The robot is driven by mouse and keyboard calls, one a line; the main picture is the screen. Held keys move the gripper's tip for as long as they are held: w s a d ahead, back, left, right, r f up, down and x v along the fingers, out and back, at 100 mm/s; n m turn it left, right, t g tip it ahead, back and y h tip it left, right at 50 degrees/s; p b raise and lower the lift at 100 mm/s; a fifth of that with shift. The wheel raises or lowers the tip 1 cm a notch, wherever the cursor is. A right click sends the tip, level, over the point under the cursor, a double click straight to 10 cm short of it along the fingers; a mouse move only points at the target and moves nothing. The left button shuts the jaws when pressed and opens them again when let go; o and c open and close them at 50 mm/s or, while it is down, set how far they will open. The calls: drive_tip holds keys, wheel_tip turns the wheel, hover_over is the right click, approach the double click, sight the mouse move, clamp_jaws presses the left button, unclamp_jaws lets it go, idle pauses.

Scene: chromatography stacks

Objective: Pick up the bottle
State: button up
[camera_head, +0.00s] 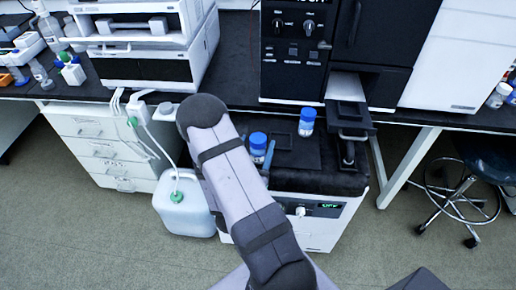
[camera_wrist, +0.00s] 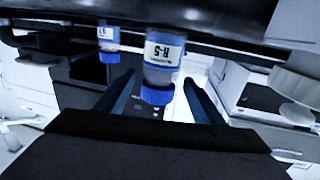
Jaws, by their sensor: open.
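A clear bottle with a blue cap and a label reading R-S (camera_wrist: 163,52) appears upside down in the wrist view. My gripper (camera_wrist: 160,80) is open, with one finger on each side of this bottle in that view; I cannot tell whether either touches it. A second blue-capped bottle (camera_wrist: 108,42) is smaller and to the left. In the head view, one blue-capped bottle (camera_head: 258,141) stands beside my arm, partly hidden by it. Another bottle (camera_head: 306,122) stands further right on the dark top. My gripper is mostly hidden by my arm there.
The bottles stand on a dark-topped white unit (camera_head: 335,183). A white jug (camera_head: 184,212) with a green cap is on the floor to the left. Instruments (camera_head: 150,68) line the bench behind. A stool (camera_head: 487,155) stands at right. The floor in front is clear.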

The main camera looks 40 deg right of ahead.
sight(261, 134)
drive_tip(key=p+x, duration=0.1)
drive_tip(key=x, duration=0.3)
drive_tip(key=shift+s+d+r, duration=0.1)
drive_tip(key=shift+d+r, duration=0.05)
drive_tip(key=shift+w+d, duration=0.4)
drive_tip(key=shift+c, duration=0.6)
drive_tip(key=c, duration=1.2)
drive_tip(key=shift+o, duration=0.2)
drive_tip(key=shift+r, duration=0.1)
wheel_tip(261, 134, up, 10)
drive_tip(key=p, duration=0.1)
